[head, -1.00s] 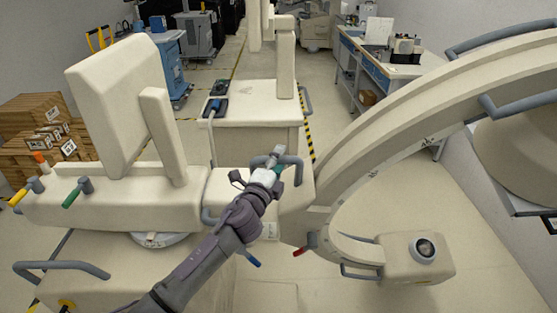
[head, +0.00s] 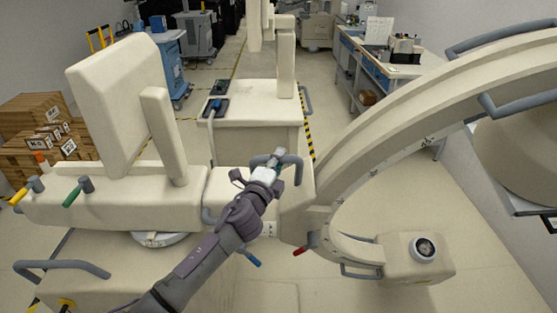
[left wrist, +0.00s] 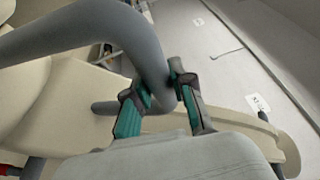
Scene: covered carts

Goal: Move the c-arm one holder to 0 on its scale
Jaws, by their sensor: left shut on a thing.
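The c-arm one holder (head: 296,205) is the cream block that carries the large curved C-arm (head: 400,130). A grey bar handle (head: 291,160) stands on top of it. My left gripper (head: 278,158) is at this handle. In the left wrist view the grey handle (left wrist: 135,40) runs between the fingers of my left gripper (left wrist: 160,90), which are shut on it. A scale strip (head: 270,229) shows on the side of the arm below my wrist, too small to read. My right gripper is not in view.
A red lever (head: 305,250) and a blue lever (head: 250,258) stick out below the holder. The cream base unit (head: 110,207) has yellow and green levers at left. Open floor (head: 400,210) lies under the C-arm. A workbench (head: 380,65) stands at the back right.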

